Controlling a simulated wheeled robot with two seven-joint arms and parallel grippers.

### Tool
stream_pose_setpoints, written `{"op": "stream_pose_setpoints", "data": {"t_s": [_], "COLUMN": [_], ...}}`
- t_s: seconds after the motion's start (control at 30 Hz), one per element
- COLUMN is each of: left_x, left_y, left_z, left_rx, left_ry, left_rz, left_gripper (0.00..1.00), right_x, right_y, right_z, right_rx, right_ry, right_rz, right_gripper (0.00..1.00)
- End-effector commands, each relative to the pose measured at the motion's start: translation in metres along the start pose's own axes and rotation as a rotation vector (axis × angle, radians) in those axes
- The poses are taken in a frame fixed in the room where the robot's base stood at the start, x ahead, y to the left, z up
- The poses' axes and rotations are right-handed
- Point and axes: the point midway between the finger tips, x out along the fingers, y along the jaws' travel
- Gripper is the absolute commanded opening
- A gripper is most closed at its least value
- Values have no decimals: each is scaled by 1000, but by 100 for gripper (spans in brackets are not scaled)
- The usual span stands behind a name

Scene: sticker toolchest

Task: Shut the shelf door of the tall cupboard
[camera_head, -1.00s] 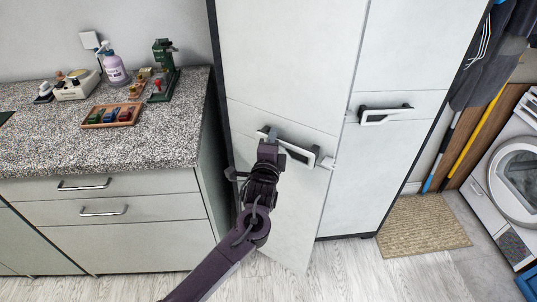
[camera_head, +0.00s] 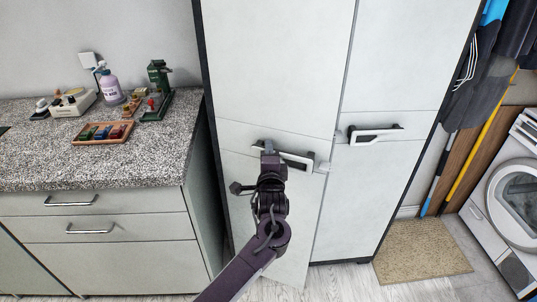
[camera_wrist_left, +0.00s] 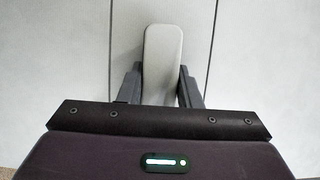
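The tall cupboard (camera_head: 270,60) has pale grey doors in a dark frame. Its lower left door (camera_head: 295,225) stands slightly ajar, with its bottom corner in front of the cupboard's base. This door carries a black and white bar handle (camera_head: 298,160). My left gripper (camera_head: 268,150) is at the left part of that handle. In the left wrist view the pale handle bar (camera_wrist_left: 163,55) lies between my two dark fingers (camera_wrist_left: 161,85), which flank it closely and appear to hold it. The handle's back side is hidden. My right gripper is not in view.
A speckled counter (camera_head: 50,165) with drawers stands left, bearing a tray (camera_head: 103,140), a bottle (camera_head: 110,88) and other small items. The right cupboard door (camera_head: 375,190) is flush, with its own handle (camera_head: 375,133). A mat (camera_head: 422,250) and washing machine (camera_head: 515,190) are at right.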

Motion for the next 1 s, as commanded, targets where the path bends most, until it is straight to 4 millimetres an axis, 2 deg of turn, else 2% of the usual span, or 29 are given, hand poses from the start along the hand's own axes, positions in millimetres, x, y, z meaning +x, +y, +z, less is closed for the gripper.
{"op": "stream_pose_setpoints", "data": {"t_s": [0.03,0.13,0.47,0.57,0.9,1.0], "left_x": [0,0,-2,-11,-65,-74], "left_y": [-2,-1,0,0,1,0], "left_z": [-1,0,1,1,0,0], "left_rx": [-1,-1,-1,-1,-1,-1], "left_ry": [2,1,-2,-2,1,0], "left_rz": [-3,-2,-1,0,0,0], "left_gripper": [38,51,52,52,52,52], "right_x": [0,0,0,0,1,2], "right_y": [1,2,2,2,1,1], "right_z": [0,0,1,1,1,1], "right_rx": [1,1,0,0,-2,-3], "right_ry": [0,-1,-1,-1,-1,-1], "right_rz": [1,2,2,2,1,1], "right_gripper": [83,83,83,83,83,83]}}
